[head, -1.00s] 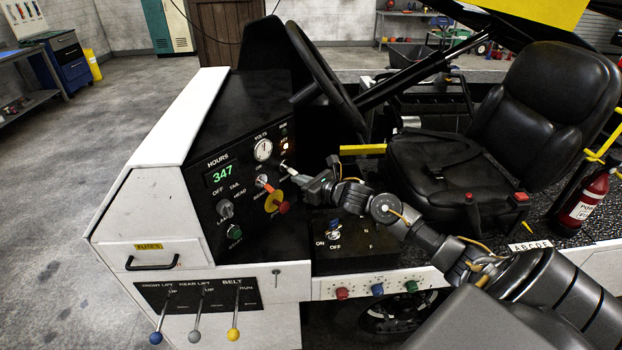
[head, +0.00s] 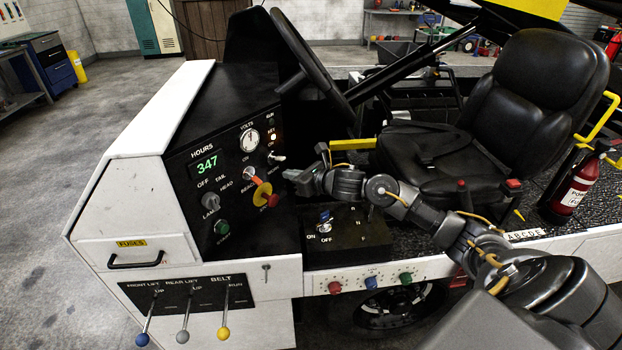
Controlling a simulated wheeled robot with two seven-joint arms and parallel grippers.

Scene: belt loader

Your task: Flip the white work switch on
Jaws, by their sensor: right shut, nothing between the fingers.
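The white switch (head: 277,157) is a small pale toggle on the black dash panel, right of the orange lever, with small lettering beside it. Its lever points out to the right; I cannot tell whether it is on or off. My right gripper (head: 290,174) is shut and empty, its tip just below and right of the switch. A small gap seems to show between them. My left gripper is not in view.
Around the switch are a volts gauge (head: 249,140), a lit indicator (head: 273,137), an orange lever with a yellow disc and red knob (head: 272,201), and a green knob (head: 222,227). The steering wheel (head: 312,65) rises behind. A blue-topped switch box (head: 346,236) sits below.

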